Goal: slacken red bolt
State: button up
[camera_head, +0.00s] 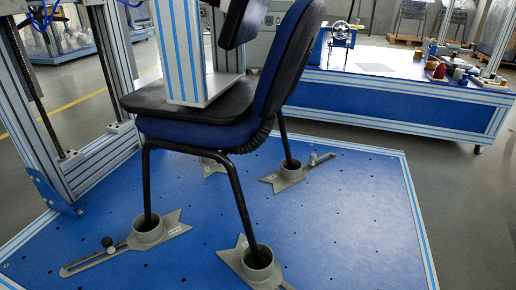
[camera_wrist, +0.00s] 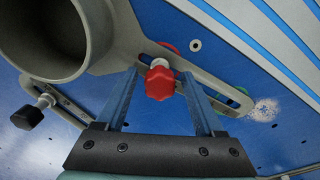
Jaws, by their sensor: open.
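The red bolt (camera_wrist: 159,82) shows in the wrist view as a lobed red knob on a pale stem, over the slotted arm of a grey clamp bracket (camera_wrist: 157,48). My gripper (camera_wrist: 160,77) is open, with one blue finger on each side of the bolt. Gaps show between the knob and both fingers, and I cannot tell how deep the knob sits between them. The bracket's round cup (camera_wrist: 97,25) is at the upper left. In the head view I cannot make out the red bolt or my gripper.
A black-knobbed bolt (camera_wrist: 28,116) stands on another slotted arm at the left. In the head view, a blue chair (camera_head: 205,133) stands with its legs in grey cups on a blue platform (camera_head: 345,215). A metal frame column (camera_head: 185,50) rises above the seat. A blue workbench (camera_head: 400,103) is behind.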

jog(key=shift+m+p, duration=0.35)
jog(key=shift+m, duration=0.95)
jog(key=shift+r+m+p, duration=0.15)
jog(key=shift+m+p, duration=0.25)
jog(key=shift+m, duration=0.3)
jog(key=m, duration=0.2)
jog(key=shift+m+p, duration=0.3)
grip_shut()
jog(key=shift+n+p, duration=0.45)
jog(key=shift+n, duration=1.55)
jog(key=shift+p, duration=0.3)
